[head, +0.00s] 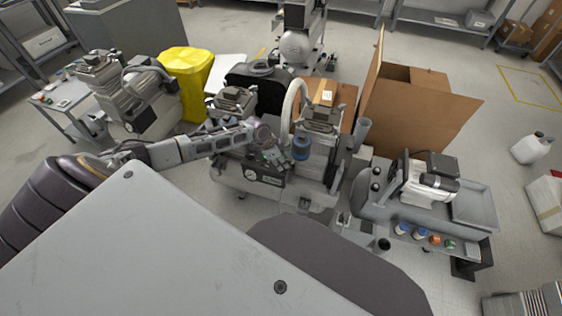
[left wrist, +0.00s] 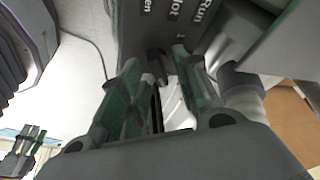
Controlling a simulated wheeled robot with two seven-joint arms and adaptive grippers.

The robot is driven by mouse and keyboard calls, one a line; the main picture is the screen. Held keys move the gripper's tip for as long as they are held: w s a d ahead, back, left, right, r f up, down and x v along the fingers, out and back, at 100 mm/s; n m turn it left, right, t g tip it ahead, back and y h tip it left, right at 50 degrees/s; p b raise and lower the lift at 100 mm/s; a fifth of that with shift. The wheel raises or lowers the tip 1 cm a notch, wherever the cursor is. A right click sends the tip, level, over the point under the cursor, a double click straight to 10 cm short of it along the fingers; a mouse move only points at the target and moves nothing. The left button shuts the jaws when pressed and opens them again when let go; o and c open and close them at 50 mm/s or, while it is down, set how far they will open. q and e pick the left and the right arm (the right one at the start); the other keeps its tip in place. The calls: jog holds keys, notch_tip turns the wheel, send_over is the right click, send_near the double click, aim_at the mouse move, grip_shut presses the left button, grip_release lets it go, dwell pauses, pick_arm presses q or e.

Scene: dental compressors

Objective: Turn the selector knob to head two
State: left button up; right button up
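The compressor's dark control panel (head: 262,177) faces me near the middle of the head view. In the left wrist view the panel (left wrist: 204,38) carries white lettering, with "Run" readable and other words partly cut off. A small dark part, apparently the selector knob (left wrist: 157,62), shows between the fingertips; its setting cannot be read. My left gripper (head: 273,158) is at the panel's upper edge. In the wrist view my left gripper (left wrist: 156,60) has its green-padded fingers apart, one on each side of the dark part; contact cannot be made out. My right gripper is not in view.
A blue-banded cylinder (head: 301,148) and a pale curved hose (head: 291,100) stand close beside my left gripper. A bench unit (head: 425,195) is at right, an open cardboard box (head: 420,110) behind. A yellow bin (head: 187,80) stands at back left.

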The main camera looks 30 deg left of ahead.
pick_arm(q)
jog(key=v, duration=1.2)
dwell(0.6)
jog(key=shift+w+d, duration=0.1)
dwell(0.5)
